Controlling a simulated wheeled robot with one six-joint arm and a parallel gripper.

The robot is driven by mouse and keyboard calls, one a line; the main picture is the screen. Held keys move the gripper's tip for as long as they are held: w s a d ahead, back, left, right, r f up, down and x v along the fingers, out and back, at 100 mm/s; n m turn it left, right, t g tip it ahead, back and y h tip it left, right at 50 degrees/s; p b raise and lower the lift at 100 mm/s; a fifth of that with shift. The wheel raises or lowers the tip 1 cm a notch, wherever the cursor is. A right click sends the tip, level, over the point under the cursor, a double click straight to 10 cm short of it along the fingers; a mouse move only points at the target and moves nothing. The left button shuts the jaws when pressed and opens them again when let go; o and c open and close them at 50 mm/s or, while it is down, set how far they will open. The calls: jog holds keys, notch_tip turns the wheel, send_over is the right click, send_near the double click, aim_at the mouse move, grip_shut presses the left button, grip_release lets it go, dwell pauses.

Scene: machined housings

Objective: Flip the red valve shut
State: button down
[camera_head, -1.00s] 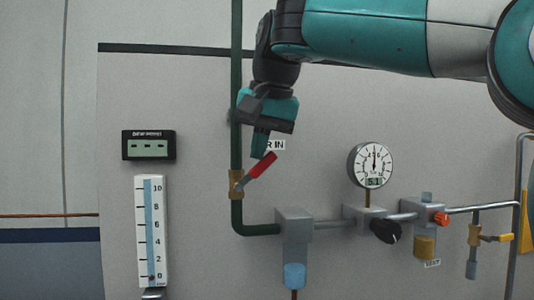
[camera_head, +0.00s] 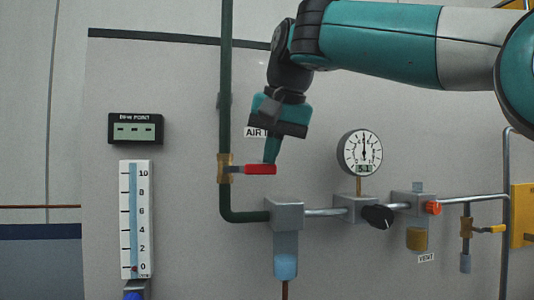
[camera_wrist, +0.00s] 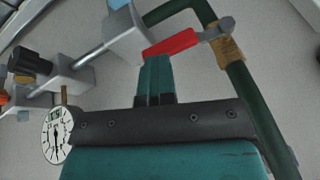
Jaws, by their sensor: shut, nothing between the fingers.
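The red valve handle (camera_head: 260,169) points right, about level, square across the upright green pipe (camera_head: 226,110). It pivots on a brass valve body (camera_head: 224,168) on that pipe. My gripper (camera_head: 270,160) is shut and empty, pointing down, with its fingertips at the upper edge of the handle's outer end. In the wrist view the red handle (camera_wrist: 172,43) lies right at the tips of my shut gripper (camera_wrist: 155,58); they look to be touching, with the brass body (camera_wrist: 228,50) to the right.
A round gauge (camera_head: 360,153), a black knob (camera_head: 378,217) and an orange-red knob (camera_head: 433,207) sit on the pipe run at right. A filter bowl (camera_head: 286,266) hangs below the handle. A scale (camera_head: 136,220) and dew point display (camera_head: 135,129) are at left.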

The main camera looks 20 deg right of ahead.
jog(key=shift+d+f, duration=0.1)
jog(key=shift+f, duration=0.35)
jog(key=s+d+r+p, duration=0.2)
jog(key=s+d+r, duration=0.3)
jog(key=d+r, duration=0.2)
notch_tip(320, 180, up, 2)
jog(key=shift+s+r, duration=0.15)
jog(key=shift+s, duration=0.05)
dwell(0.4)
dwell(0.4)
